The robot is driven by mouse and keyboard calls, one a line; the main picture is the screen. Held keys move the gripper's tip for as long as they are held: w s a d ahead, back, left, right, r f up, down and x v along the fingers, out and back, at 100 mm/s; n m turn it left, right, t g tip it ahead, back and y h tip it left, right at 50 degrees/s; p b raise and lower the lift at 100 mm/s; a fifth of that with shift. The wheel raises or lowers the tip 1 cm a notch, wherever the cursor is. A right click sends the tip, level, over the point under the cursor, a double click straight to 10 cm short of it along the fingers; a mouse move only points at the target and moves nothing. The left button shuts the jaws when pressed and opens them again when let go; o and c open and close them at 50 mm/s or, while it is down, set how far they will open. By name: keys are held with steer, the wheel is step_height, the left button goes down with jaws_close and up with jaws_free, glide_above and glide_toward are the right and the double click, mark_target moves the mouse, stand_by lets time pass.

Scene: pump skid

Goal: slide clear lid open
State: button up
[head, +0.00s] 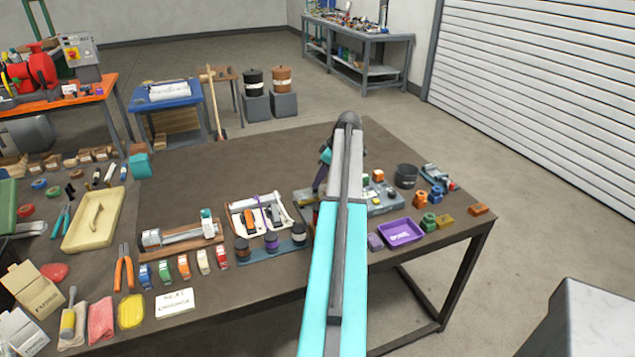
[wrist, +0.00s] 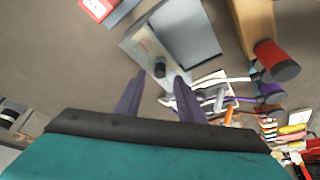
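In the wrist view a clear, see-through lid (wrist: 143,47) lies beside a flat grey panel (wrist: 190,35). A short dark cylindrical knob (wrist: 160,67) stands on the lid near its lower end. My gripper (wrist: 160,79) is open, its two purple-grey fingers spread apart. The knob shows in the gap between the fingertips, a little beyond them; I cannot tell the exact height gap. The gripper holds nothing. In the head view my teal and grey arm covers the middle of the table, and I cannot make out the lid there.
A purple tray (head: 402,232) and a dark pot (head: 406,176) stand right of my arm. A white-lined tool tray (head: 262,216) and several dark-capped jars (head: 271,243) stand to its left. A red-and-black cylinder (wrist: 277,60) lies right in the wrist view. The far tabletop is clear.

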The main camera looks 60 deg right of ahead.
mark_target(315, 194)
steer(key=shift+p+x, duration=0.3)
steer(key=shift+x, duration=1.25)
jaws_close()
